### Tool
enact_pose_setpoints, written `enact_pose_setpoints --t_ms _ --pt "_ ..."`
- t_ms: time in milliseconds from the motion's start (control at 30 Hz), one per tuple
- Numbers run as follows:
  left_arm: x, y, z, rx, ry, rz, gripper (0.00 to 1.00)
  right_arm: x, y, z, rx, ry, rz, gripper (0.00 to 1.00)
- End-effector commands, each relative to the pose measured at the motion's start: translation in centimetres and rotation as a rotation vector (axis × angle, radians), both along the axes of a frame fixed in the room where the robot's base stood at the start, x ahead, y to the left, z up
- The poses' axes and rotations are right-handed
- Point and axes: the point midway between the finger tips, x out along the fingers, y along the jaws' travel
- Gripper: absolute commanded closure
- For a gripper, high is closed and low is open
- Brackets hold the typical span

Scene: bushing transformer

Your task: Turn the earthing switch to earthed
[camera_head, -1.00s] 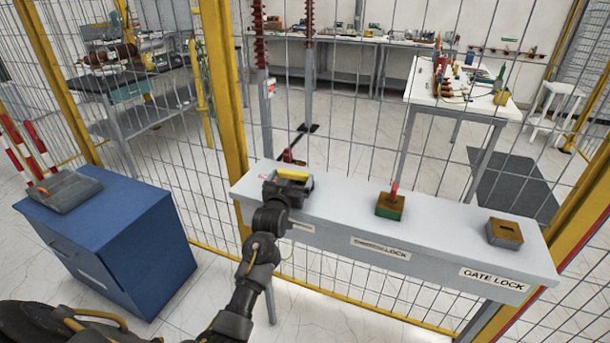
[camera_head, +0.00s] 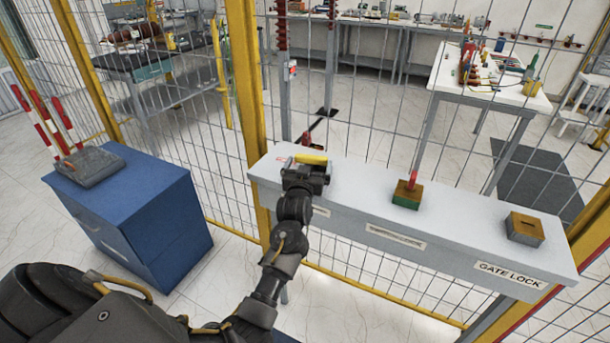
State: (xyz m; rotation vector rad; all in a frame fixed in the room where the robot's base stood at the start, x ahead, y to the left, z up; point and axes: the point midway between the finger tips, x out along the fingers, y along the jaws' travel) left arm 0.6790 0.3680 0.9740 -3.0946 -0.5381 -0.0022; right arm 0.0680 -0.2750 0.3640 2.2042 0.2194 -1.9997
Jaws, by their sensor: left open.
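My left gripper (camera_head: 306,174) is over the left end of the grey shelf (camera_head: 465,215), low above its top or touching it; I cannot tell which. It is open. A yellow bar (camera_head: 311,158) shows at its far side; I cannot tell whether it belongs to the gripper or to something beneath. No earthing switch can be clearly made out. The gripper and arm cover that end of the shelf and part of a label on its front. A small reddish mark (camera_head: 283,161) shows just left of the gripper. My right gripper is not in view.
A brown-and-green block (camera_head: 407,196) with a red upright piece sits mid-shelf. A brown slotted block (camera_head: 525,228) sits above the "GATE LOCK" label. A yellow-framed mesh fence stands behind the shelf. A blue cabinet (camera_head: 145,215) stands at left. The shelf is clear between the blocks.

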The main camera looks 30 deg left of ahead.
Motion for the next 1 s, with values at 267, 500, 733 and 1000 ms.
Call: enact_pose_setpoints --t_ms 267,500,733,1000 --pt "-5.3 -2.0 -0.1 -0.003 -0.002 0.0 0.0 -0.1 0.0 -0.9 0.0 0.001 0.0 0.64" --pt "-8.3 -3.0 0.1 -0.002 -0.003 -0.001 0.0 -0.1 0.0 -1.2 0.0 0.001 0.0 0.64" --pt "-8.9 -3.2 0.2 -0.002 -0.003 0.0 0.0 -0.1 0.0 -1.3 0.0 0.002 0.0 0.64" --pt "-8.9 -3.2 0.1 -0.002 -0.001 -0.001 0.17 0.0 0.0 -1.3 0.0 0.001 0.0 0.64"
